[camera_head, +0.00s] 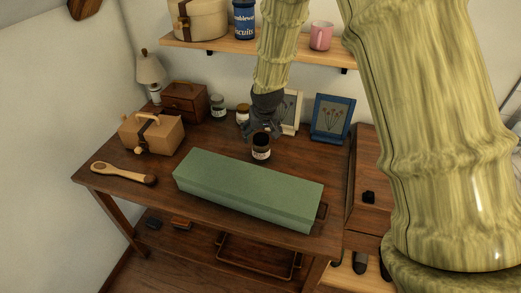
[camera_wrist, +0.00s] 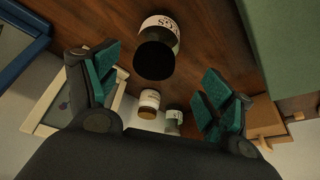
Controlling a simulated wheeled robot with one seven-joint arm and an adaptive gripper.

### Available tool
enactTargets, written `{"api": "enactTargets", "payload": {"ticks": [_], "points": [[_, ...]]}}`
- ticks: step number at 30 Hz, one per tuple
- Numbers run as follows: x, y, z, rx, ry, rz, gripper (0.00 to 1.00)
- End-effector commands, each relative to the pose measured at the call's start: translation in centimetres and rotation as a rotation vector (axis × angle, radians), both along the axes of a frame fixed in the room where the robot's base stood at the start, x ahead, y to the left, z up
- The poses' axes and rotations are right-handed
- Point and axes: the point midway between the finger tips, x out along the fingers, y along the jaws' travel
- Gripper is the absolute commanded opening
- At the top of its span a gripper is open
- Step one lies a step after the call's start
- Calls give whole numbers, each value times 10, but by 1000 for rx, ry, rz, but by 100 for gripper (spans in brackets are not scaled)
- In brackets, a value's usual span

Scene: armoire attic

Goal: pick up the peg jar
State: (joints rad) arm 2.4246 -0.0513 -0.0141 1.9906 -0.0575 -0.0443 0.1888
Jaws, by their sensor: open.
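A small jar with a black lid and a white label (camera_head: 261,147) stands upright on the wooden desk (camera_head: 200,150), behind the green box. In the wrist view the jar (camera_wrist: 160,48) shows its dark lid and part of the label's lettering, seemingly the peg jar. My gripper (camera_head: 262,128) is just behind and above this jar in the head view. In the wrist view my gripper (camera_wrist: 160,82) is open, with teal pads apart and nothing held. The jar is beyond the fingertips, roughly between their lines. I cannot tell whether anything touches.
A long green box (camera_head: 245,188) lies in front of the jar. Two other jars, one white-labelled (camera_head: 243,113) and one greenish (camera_head: 217,107), stand behind. Picture frames (camera_head: 331,118) stand at the right. A tan case (camera_head: 152,134) and a brush (camera_head: 122,172) are left. A shelf (camera_head: 225,45) hangs above.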

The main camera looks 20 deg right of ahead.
Motion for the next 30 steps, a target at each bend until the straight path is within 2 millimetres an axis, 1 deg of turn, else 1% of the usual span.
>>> {"api": "enactTargets", "payload": {"ticks": [3,6,10,17,26,30], "points": [[5,-2,-14,0,2,-1,81],[9,-3,-24,0,1,-2,81],[13,-4,-33,0,1,-3,81],[14,-5,-40,0,1,-3,81],[19,-10,-69,0,1,-3,81],[25,-10,-81,0,0,-3,81]]}}
